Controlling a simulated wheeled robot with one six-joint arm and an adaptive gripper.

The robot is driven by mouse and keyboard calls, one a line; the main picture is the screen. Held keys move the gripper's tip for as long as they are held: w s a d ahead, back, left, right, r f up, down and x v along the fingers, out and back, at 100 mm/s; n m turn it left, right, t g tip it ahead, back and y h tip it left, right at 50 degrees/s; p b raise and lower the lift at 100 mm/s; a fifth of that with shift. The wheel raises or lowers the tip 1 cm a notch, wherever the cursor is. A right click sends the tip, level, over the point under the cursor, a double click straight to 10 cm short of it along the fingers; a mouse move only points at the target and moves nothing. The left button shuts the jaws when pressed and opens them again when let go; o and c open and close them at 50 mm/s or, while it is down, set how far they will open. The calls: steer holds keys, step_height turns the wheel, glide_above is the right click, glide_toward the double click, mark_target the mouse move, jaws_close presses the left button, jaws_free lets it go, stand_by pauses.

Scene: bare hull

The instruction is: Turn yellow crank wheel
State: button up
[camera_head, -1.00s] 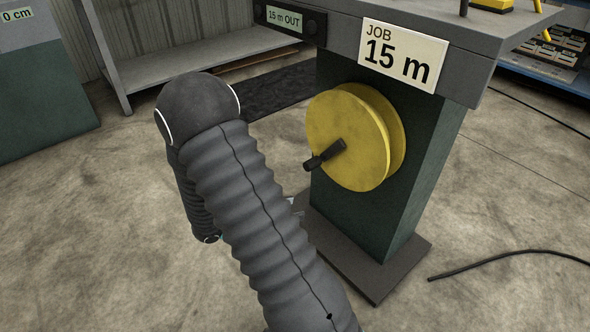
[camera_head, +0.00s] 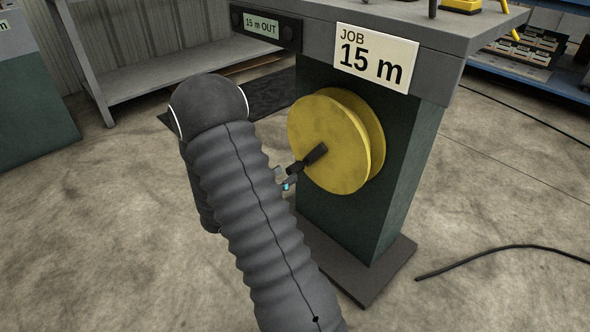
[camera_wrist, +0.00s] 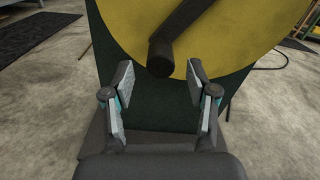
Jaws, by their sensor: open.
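The yellow crank wheel (camera_head: 325,130) is mounted on the side of a dark green pedestal under a grey bench top. Its black handle (camera_head: 308,158) sticks out from the wheel's face. In the wrist view the wheel (camera_wrist: 222,35) fills the top, with the handle (camera_wrist: 162,57) pointing toward me. My gripper (camera_wrist: 160,85) is open, its two fingers apart below and to either side of the handle's end. Nothing is between the fingers except the view of the green pedestal (camera_wrist: 150,105). In the head view my gripper (camera_head: 285,178) shows only partly behind my arm, close to the handle.
A sign reading "JOB 15 m" (camera_head: 376,58) and a small display reading "15 m OUT" (camera_head: 262,25) are on the bench edge. A pedestal foot plate (camera_head: 385,272) juts out at floor level. A black cable (camera_head: 500,250) lies on the floor at right.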

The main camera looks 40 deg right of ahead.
mark_target(289, 173)
steer(key=shift+w+d, duration=0.15)
steer(key=shift+d, duration=2)
jaws_close()
steer(key=shift+d, duration=0.25)
steer(key=shift+a, duration=0.1)
